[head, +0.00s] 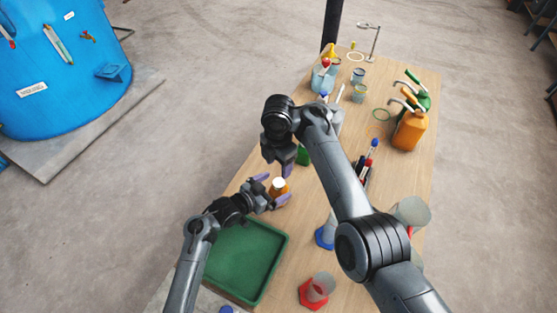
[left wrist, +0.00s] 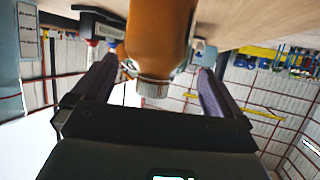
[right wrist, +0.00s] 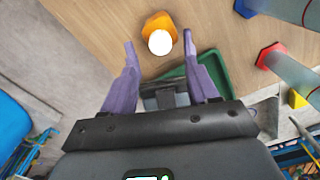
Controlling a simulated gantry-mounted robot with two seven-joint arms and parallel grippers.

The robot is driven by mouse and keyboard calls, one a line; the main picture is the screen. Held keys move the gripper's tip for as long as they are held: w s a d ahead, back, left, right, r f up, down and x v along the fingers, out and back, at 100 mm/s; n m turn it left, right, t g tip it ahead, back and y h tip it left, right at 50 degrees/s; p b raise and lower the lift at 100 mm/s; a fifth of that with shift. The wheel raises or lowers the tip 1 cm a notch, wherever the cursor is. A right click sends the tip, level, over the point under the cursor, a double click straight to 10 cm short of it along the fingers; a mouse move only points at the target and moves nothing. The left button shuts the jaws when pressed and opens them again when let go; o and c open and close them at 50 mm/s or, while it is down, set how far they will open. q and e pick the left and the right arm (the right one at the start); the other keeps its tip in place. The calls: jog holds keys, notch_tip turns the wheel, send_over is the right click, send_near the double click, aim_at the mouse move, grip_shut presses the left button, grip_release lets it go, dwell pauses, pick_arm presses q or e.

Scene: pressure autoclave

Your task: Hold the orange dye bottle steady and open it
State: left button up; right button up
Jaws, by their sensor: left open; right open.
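The orange dye bottle (head: 278,190) stands upright on the wooden table with its white cap (head: 279,182) on. My left gripper (head: 274,188) is open, its purple fingers on either side of the bottle. In the left wrist view the bottle body (left wrist: 160,30) appears upside down between the fingers, with gaps showing on both sides. My right gripper (head: 287,170) is open and points down above and close to the bottle. In the right wrist view the white cap (right wrist: 160,42) lies between the fingertips' lines, and the fingers do not touch it.
A green tray (head: 283,240) lies in front of the left gripper. A blue-based cylinder (head: 325,236) and a red-based cylinder (head: 317,290) stand to the right. An orange jug (head: 409,131) and several beakers stand farther back. A green object (head: 304,156) is behind the right gripper.

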jog(key=shift+o, duration=0.2)
jog(key=shift+r, duration=0.4)
pick_arm(q)
jog(key=v, duration=0.6)
jog(key=shift+s+a+p, duration=0.25)
jog(key=shift+p, duration=0.05)
pick_arm(e)
jog(key=o, duration=0.6)
pick_arm(q)
jog(key=shift+r, duration=0.15)
